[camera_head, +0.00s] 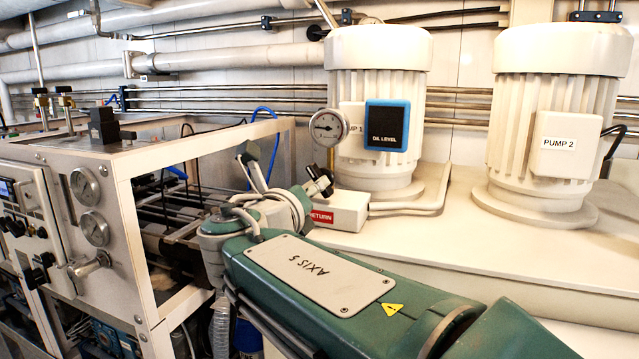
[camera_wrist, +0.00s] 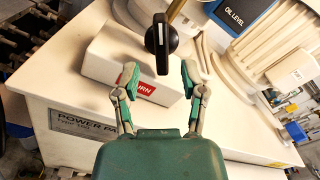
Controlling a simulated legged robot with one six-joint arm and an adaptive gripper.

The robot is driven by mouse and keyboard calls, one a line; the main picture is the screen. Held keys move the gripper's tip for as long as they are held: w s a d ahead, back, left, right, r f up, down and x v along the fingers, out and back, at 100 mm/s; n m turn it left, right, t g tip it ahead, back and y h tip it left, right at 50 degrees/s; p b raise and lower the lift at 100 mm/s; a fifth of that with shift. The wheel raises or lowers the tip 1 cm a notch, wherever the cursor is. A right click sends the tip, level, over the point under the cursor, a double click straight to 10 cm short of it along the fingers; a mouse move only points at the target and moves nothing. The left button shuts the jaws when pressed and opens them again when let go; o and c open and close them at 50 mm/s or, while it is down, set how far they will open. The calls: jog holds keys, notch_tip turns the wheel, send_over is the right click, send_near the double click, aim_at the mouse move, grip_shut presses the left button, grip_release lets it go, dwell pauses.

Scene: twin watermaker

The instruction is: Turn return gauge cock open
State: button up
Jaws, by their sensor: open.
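The return gauge cock has a black handle with a white stripe (camera_wrist: 161,42). In the wrist view the handle points up and down the picture, just beyond my fingertips. In the head view the black handle (camera_head: 319,182) is above the white block (camera_head: 341,211) with the red RETURN label (camera_head: 321,217). A round gauge (camera_head: 328,127) stands above it. My gripper (camera_wrist: 160,76) is open, its two green-tipped fingers on either side of the handle's line. I see no contact with the handle. In the head view my arm partly hides the gripper.
The pump 1 motor (camera_head: 376,100) with the blue-framed OIL LEVEL panel (camera_head: 387,125) stands behind the block. The pump 2 motor (camera_head: 558,115) is farther right. A metal frame (camera_head: 138,158) with gauges and a blue hose (camera_head: 272,140) is on the left.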

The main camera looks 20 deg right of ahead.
jog(key=shift+x, duration=2.3)
grip_shut()
